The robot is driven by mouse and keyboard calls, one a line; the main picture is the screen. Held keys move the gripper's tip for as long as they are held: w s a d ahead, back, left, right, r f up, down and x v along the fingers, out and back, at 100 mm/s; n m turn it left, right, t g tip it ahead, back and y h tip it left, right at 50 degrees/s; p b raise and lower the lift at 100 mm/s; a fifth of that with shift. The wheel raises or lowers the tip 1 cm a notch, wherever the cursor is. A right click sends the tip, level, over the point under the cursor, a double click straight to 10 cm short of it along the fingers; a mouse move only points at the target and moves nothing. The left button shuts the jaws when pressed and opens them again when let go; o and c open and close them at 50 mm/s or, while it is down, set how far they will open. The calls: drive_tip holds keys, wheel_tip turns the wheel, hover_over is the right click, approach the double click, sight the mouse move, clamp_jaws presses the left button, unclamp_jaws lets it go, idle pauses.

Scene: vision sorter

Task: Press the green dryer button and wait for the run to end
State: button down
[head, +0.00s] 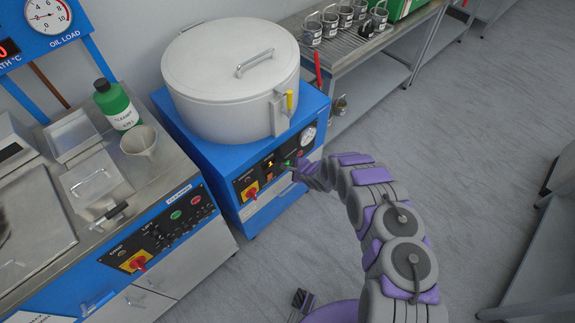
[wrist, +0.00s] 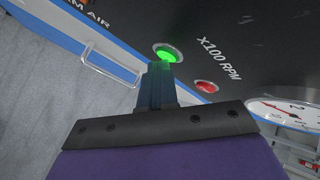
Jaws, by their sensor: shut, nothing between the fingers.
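The dryer is a blue cabinet (head: 222,161) with a large lidded silver drum (head: 228,85) on top. Its dark front panel carries the green button (wrist: 165,53), which looks bright and glowing in the wrist view. My gripper (wrist: 158,68) is shut and empty, its narrow fingertips at the lower edge of the green button. I cannot tell whether they touch it or press it in. In the head view my gripper (head: 298,168) reaches the panel from the right and partly hides the controls.
A red button (wrist: 206,87) and a round dial (wrist: 283,112) sit right of the green button. A red rotary switch (head: 250,191) is lower left. A steel counter (head: 75,228) stands left, a rack with metal mugs (head: 312,30) behind right.

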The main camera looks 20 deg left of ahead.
drive_tip(key=shift+s, duration=0.1)
idle(0.4)
drive_tip(key=shift+s+d+p, duration=0.3)
drive_tip(key=shift+d+p, duration=0.35)
drive_tip(key=shift+d, duration=0.05)
drive_tip(key=shift+s+d+p, duration=0.3)
drive_tip(key=shift+d+p, duration=0.05)
drive_tip(key=shift+d, duration=0.4)
drive_tip(key=shift+s+d+p, duration=0.35)
drive_tip(key=shift+d+p, duration=0.05)
drive_tip(key=shift+d, duration=0.4)
drive_tip(key=shift+s+d+p, duration=0.3)
drive_tip(key=shift+d+p, duration=0.05)
drive_tip(key=shift+d, duration=0.4)
